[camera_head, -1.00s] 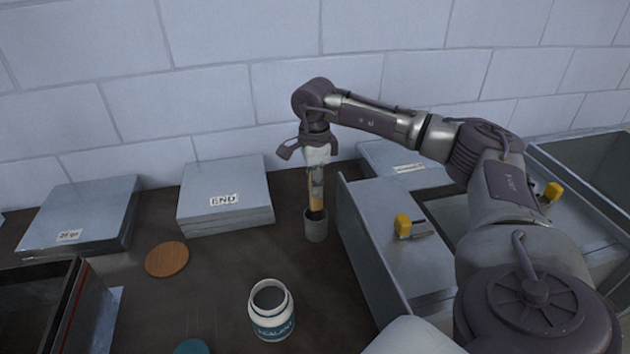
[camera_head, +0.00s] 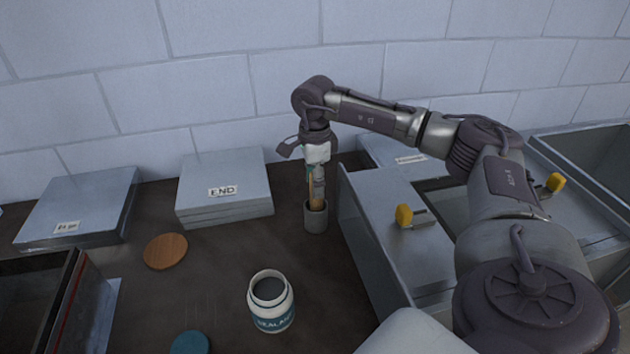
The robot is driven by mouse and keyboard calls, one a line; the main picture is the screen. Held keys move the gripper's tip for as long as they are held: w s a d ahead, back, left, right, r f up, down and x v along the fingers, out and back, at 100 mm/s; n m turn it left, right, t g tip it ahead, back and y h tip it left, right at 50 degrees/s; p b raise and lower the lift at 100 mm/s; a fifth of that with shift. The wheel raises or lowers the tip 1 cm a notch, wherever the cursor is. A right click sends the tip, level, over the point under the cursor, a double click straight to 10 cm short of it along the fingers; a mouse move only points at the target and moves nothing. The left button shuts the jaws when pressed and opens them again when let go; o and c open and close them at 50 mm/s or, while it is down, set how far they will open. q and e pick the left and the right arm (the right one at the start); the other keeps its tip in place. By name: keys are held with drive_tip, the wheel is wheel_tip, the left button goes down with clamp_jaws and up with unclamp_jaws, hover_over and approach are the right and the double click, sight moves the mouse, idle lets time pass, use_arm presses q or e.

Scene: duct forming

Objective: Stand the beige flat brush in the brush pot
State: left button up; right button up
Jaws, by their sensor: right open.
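The brush pot (camera_head: 316,219) is a small grey cylinder standing on the dark table, left of the metal box. The beige flat brush (camera_head: 312,190) stands in the pot, its beige part showing above the rim and its lower end hidden inside. My right gripper (camera_head: 317,180) points down over the pot, right at the brush's upper part. Its jaws are open, and I cannot tell whether a finger touches the brush. My left gripper is not in view.
An open sealant jar (camera_head: 272,322) stands in front, with a round wooden lid (camera_head: 166,251) to its left and a teal disc (camera_head: 190,343) at the bottom edge. A stack of plates marked END (camera_head: 224,204) lies behind. A metal box with yellow knobs (camera_head: 404,215) stands close on the right.

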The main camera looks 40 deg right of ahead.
wheel_tip(320, 180, up, 12)
drive_tip(key=shift+w+r, duration=0.1)
idle(0.5)
drive_tip(key=shift+f, duration=0.2)
idle(0.5)
